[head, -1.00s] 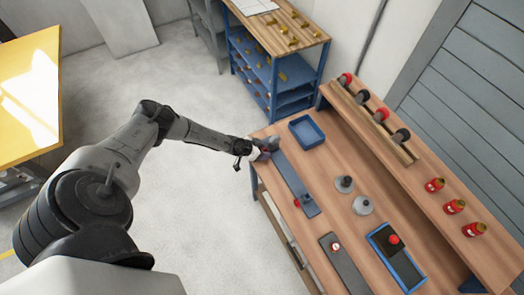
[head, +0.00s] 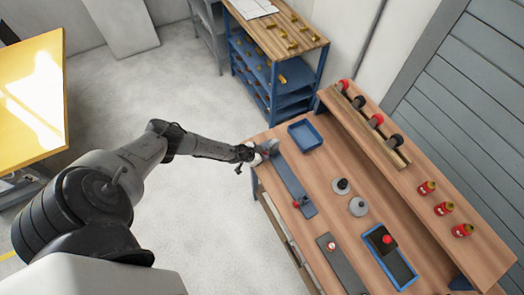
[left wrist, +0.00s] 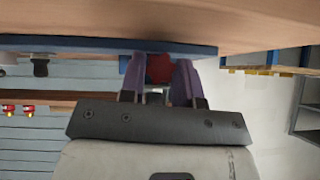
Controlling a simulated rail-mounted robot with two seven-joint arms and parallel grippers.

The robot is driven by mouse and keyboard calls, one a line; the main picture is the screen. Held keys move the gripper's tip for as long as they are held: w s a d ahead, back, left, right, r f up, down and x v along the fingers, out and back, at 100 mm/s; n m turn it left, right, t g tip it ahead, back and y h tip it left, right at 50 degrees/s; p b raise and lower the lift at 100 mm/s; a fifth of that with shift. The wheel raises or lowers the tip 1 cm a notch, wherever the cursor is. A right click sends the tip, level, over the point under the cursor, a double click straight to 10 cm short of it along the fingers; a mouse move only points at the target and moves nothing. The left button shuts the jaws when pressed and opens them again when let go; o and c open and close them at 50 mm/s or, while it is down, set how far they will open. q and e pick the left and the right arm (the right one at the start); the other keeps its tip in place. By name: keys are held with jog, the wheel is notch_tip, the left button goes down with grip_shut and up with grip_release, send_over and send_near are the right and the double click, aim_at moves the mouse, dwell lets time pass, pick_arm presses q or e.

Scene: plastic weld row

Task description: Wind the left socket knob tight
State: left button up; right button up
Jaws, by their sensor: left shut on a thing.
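A long blue-grey plate (head: 290,181) lies along the left part of the wooden bench. My left gripper (head: 268,149) is at the plate's far left end, at the bench edge, and largely covers what is there. In the left wrist view, the purple fingers of my left gripper (left wrist: 159,82) stand on both sides of a red knob (left wrist: 159,69) and are shut on it. My right gripper is not in view.
A red knob (head: 296,204) stands at the plate's near end. A blue tray (head: 306,135) lies behind the plate. Grey round pieces (head: 358,207), a dark strip (head: 341,264) and a blue-framed tray (head: 402,270) lie farther right. Red bottles (head: 444,208) stand on the raised shelf.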

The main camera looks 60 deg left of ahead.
pick_arm(q)
jog(key=shift+d+r+y+p, duration=0.15)
jog(key=shift+y+p, duration=0.25)
jog(key=shift+p, duration=0.05)
jog(key=shift+m+y, duration=0.4)
jog(key=shift+w, duration=0.1)
jog(key=o, duration=0.9)
jog(key=shift+s+f+p+v, duration=0.1)
jog(key=shift+p+v, duration=0.7)
jog(key=shift+v, duration=2.65)
jog(key=shift+s+f+p+v, duration=0.1)
jog(key=shift+p+v, duration=0.7)
jog(key=shift+v, duration=2.6)
